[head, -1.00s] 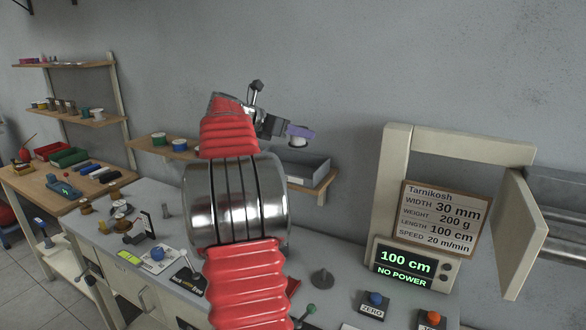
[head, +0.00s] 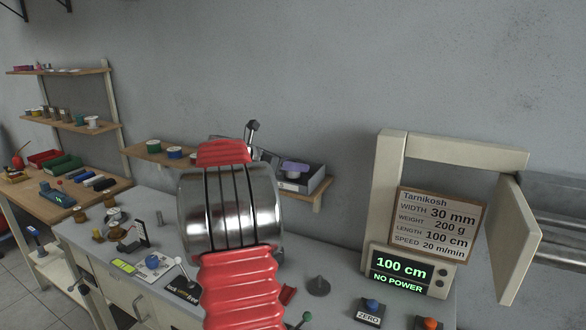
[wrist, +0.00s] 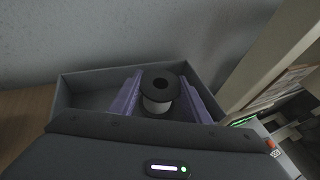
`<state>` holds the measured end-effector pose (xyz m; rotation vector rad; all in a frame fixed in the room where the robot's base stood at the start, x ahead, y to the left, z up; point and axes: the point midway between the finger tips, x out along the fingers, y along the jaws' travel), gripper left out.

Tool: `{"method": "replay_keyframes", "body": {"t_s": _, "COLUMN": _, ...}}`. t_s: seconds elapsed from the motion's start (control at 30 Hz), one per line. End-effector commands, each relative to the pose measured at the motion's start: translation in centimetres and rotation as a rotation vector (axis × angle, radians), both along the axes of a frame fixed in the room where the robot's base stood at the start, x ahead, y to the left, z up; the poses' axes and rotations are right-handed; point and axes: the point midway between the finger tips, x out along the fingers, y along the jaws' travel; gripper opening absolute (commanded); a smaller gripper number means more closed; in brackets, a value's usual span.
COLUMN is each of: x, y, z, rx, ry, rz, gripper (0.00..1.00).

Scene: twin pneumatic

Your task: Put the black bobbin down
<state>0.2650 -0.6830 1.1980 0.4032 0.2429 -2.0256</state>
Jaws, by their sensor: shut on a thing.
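The black bobbin (wrist: 157,104) has a black top flange with a centre hole and a pale winding below it. In the wrist view it stands upright between the two purple fingers of my gripper (wrist: 161,84), which is shut on it. The bobbin is over or inside a grey open tray (wrist: 83,84); whether it touches the tray floor I cannot tell. In the head view my gripper (head: 294,166) shows as a purple patch at the tray (head: 320,180), with the bobbin's pale part just below. My arm hides part of the tray there.
The tray stands on a wooden wall shelf (head: 140,150), which also holds a green-topped spool (head: 153,146) and a blue-topped spool (head: 174,152). A beige frame (head: 390,185) with a display (head: 402,270) stands to the right. The tray's left part looks empty.

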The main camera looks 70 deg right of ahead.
Motion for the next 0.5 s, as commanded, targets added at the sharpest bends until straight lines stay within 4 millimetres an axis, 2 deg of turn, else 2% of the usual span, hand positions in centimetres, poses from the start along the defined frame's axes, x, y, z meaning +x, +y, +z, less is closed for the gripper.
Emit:
{"method": "replay_keyframes", "body": {"t_s": 0.1, "x": -0.01, "y": 0.02, "z": -0.87, "rx": -0.001, "ry": 0.0, "rz": 0.0, "gripper": 0.22}}
{"method": "replay_keyframes", "body": {"t_s": 0.47, "x": 0.0, "y": 0.01, "z": -1.14, "rx": -0.001, "ry": 0.0, "rz": 0.0, "gripper": 0.22}}
{"method": "replay_keyframes", "body": {"t_s": 0.5, "x": -0.06, "y": 0.03, "z": -1.16, "rx": -0.001, "ry": 0.001, "rz": -0.001, "gripper": 0.44}}
